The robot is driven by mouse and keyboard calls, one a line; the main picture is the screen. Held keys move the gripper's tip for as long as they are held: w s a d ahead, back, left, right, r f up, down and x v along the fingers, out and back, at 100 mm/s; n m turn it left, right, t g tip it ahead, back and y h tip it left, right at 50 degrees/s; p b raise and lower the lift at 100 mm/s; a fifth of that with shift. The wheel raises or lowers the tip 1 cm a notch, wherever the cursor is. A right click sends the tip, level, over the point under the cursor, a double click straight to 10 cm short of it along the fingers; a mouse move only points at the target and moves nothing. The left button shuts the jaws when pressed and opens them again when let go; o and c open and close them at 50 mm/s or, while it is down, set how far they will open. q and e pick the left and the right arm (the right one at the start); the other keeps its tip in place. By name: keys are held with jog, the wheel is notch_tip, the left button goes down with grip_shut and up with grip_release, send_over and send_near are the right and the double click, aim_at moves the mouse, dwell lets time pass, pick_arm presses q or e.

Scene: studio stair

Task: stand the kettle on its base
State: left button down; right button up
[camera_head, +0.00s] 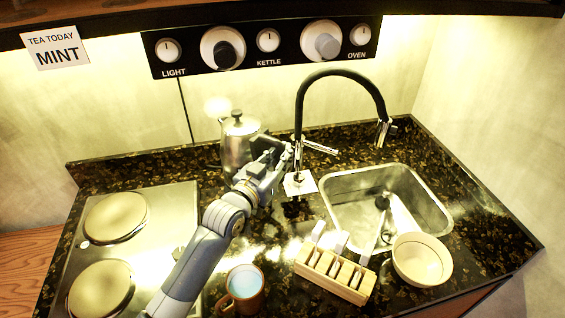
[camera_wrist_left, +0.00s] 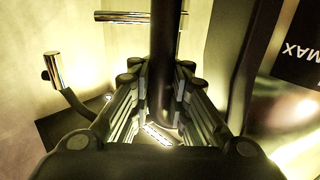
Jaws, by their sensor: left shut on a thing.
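The metal kettle (camera_head: 237,146) stands out at the back of the counter, left of the tap, looking roughly upright. My left gripper (camera_head: 272,160) is at its right side. In the left wrist view the fingers (camera_wrist_left: 162,98) are closed around a dark upright bar, the kettle's handle (camera_wrist_left: 164,45). The kettle's body (camera_wrist_left: 285,95), with a dark "MAX" marking, fills the right of that view. I cannot make out the base; the kettle's underside is hidden, so I cannot tell what it rests on. My right gripper is not in view.
The black-necked tap (camera_head: 300,110) stands close right of the gripper, above the sink (camera_head: 335,190). A hob (camera_head: 165,215) is at left. A mug (camera_head: 243,288), wooden rack (camera_head: 335,275) and bowl (camera_head: 421,260) stand in front. A cable (camera_head: 185,108) hangs down the wall.

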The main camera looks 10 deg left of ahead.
pick_arm(q)
jog(key=shift+f+p, duration=0.5)
jog(key=shift+f, duration=0.95)
jog(key=shift+f, duration=0.15)
jog(key=c, duration=1.5)
grip_release()
jog(key=shift+s+f, duration=0.1)
jog(key=shift+f, duration=0.1)
